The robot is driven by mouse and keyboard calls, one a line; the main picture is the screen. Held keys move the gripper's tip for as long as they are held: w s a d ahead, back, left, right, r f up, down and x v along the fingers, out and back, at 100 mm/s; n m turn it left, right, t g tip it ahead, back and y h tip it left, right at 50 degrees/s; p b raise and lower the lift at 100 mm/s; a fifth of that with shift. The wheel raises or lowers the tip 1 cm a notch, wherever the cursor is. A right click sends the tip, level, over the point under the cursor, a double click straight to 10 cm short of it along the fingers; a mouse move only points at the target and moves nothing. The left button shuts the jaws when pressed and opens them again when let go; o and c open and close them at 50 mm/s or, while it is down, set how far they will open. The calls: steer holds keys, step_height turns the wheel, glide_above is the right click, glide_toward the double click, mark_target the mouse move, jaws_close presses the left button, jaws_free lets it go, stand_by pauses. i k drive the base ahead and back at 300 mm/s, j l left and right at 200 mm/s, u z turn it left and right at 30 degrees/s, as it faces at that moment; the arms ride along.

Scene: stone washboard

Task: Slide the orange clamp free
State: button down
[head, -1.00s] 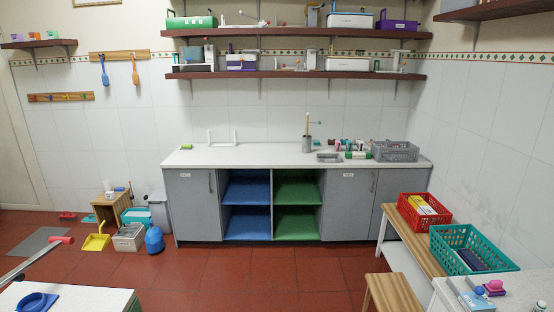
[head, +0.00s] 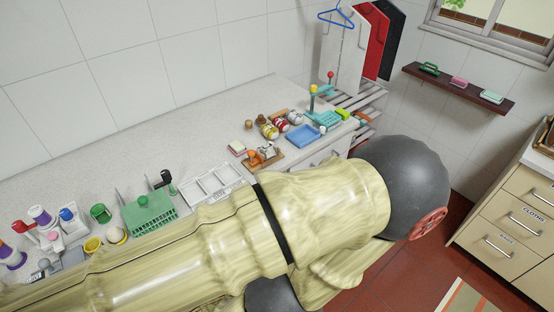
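A small orange piece (head: 254,158), which looks like the clamp, sits at a small wooden board (head: 271,164) on the pale counter in the head view. A grey metallic part (head: 266,149) is beside it. They are too small to tell how the orange piece is held. My pale yellow arm (head: 200,240) crosses the foreground, just in front of the board, and hides the counter's near side. My gripper is not in view.
A white compartment tray (head: 210,185) and a green basket (head: 151,214) stand left of the board. Striped rolls (head: 281,125), a blue tray (head: 303,136) and a teal stand (head: 317,103) are to its right. Bare counter (head: 180,143) lies behind.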

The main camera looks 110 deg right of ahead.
mark_target(258, 158)
steer(key=z, duration=3.8)
